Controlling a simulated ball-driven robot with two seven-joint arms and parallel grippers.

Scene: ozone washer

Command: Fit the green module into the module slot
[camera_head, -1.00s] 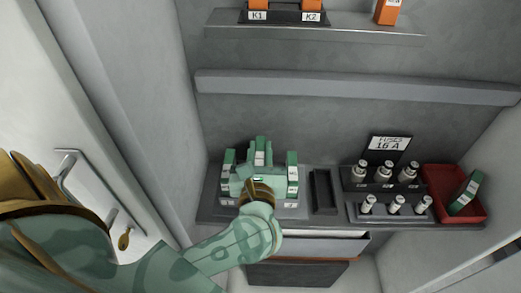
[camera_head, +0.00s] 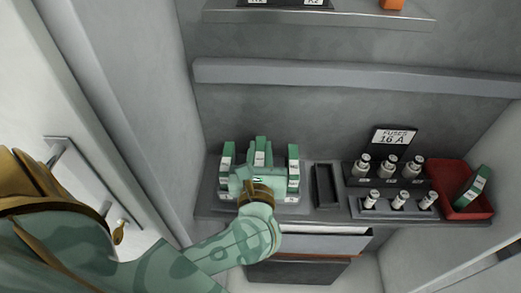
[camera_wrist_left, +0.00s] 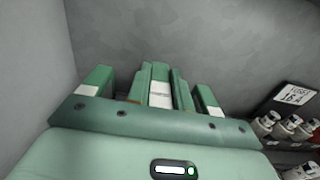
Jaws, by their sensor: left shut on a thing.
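My left gripper (camera_head: 260,168) is shut on the green module (camera_head: 260,148), which stands upright between two other green modules in the grey rack. The held module's white label also shows between the fingers in the left wrist view (camera_wrist_left: 160,94). One neighbour (camera_head: 228,153) is on its left and one (camera_head: 293,166) on its right; the held module's top shows slightly higher than theirs. The gripper and hand hide the module's lower part and the slot, so I cannot tell how deep it sits. My right gripper is not in view.
A narrow empty black tray (camera_head: 325,200) lies right of the rack. Further right are the fuse stand (camera_head: 385,180) with several fuses and a "FUSES 16 A" sign (camera_head: 393,137), then a red bin (camera_head: 466,211) holding another green module (camera_head: 473,186). A wall is close on the left.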

